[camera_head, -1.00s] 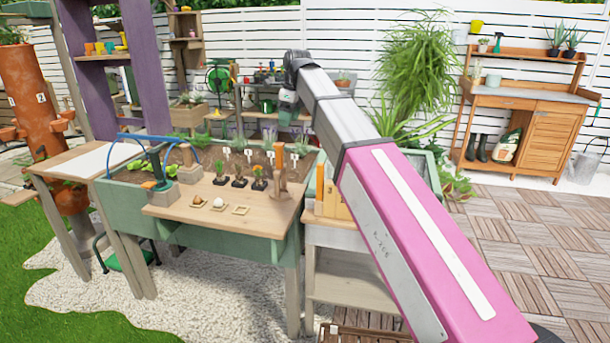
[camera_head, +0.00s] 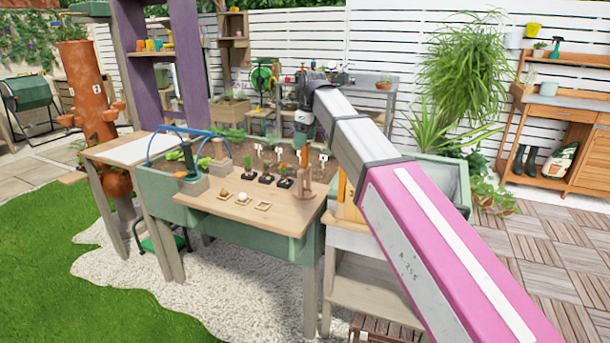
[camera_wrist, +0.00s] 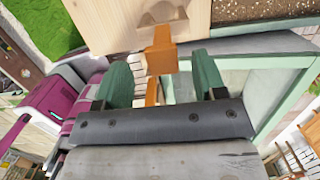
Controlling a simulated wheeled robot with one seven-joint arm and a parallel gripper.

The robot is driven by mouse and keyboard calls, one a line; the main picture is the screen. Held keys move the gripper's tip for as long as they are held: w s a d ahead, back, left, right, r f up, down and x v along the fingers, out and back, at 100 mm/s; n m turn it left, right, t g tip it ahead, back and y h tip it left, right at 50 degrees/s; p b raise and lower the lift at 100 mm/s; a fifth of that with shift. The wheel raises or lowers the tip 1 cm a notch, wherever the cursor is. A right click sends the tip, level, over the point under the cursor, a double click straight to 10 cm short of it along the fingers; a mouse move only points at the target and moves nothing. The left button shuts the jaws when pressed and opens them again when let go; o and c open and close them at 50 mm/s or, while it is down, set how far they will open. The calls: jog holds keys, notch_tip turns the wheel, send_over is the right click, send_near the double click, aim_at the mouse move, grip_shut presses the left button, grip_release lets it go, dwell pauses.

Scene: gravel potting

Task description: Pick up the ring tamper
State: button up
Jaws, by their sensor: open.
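My gripper (camera_wrist: 163,82) is open, with its two green fingers apart in the wrist view. It also shows in the head view (camera_head: 303,133) at the end of my arm, above the right end of the planting table. An upright wooden piece (camera_head: 304,181) stands on the table top's right end; it may be the ring tamper, but I cannot tell for sure. In the wrist view an orange-brown wooden part (camera_wrist: 160,52) shows beyond and between the fingertips. No contact with the fingers is visible.
The planting table (camera_head: 222,207) has a wooden top with small potted plants (camera_head: 266,178) and square frames on it. A blue hoop (camera_head: 160,137) rises at its left. A lower grey side table (camera_head: 365,240) stands to the right. Paving at the right is clear.

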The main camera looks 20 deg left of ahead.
send_over(305, 167)
jog(key=w, duration=0.1)
jog(key=f, duration=0.5)
jog(key=shift+w+a, duration=0.1)
jog(key=shift+a, duration=0.15)
jog(key=shift+r, duration=0.1)
jog(key=c, duration=1)
